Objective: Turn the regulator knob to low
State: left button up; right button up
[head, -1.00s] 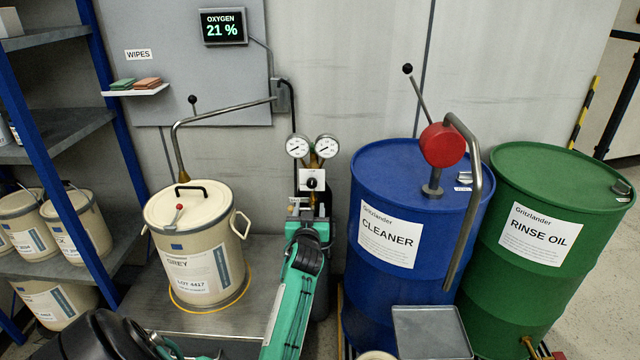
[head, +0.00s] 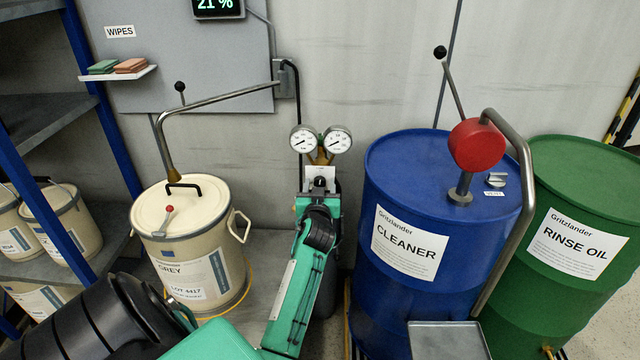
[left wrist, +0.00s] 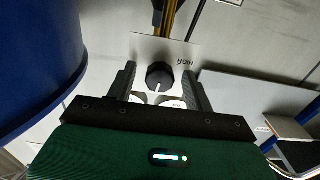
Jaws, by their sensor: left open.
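The regulator (head: 319,158) stands against the wall, with its plate and black knob (head: 320,182) below two gauges. In the left wrist view the round knob (left wrist: 159,74) has a white pointer line directed toward the bottom of the picture. The word HIGH shows upside down on the white plate (left wrist: 181,49), right of the knob. A LOW mark cannot be made out. My left gripper (left wrist: 158,78) is open, with one finger on each side of the knob and visible gaps to it. In the head view my left gripper (head: 320,205) largely hides the regulator's lower part. My right gripper is not in view.
A blue CLEANER drum (head: 440,290) with a red pump (head: 476,145) stands close to the right. The green RINSE OIL drum (head: 600,205) is beyond it. A cream GREY bucket (head: 190,240) stands left, under a bent pipe (head: 215,100). A wipes shelf (head: 118,76) is on the wall.

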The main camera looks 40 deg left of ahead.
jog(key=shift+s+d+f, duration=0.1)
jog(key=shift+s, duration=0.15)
pick_arm(q)
jog(key=c, duration=1)
jog(key=shift+o, duration=0.2)
jog(key=shift+n, duration=0.8)
jog(key=o, duration=0.8)
jog(key=shift+o, duration=0.8)
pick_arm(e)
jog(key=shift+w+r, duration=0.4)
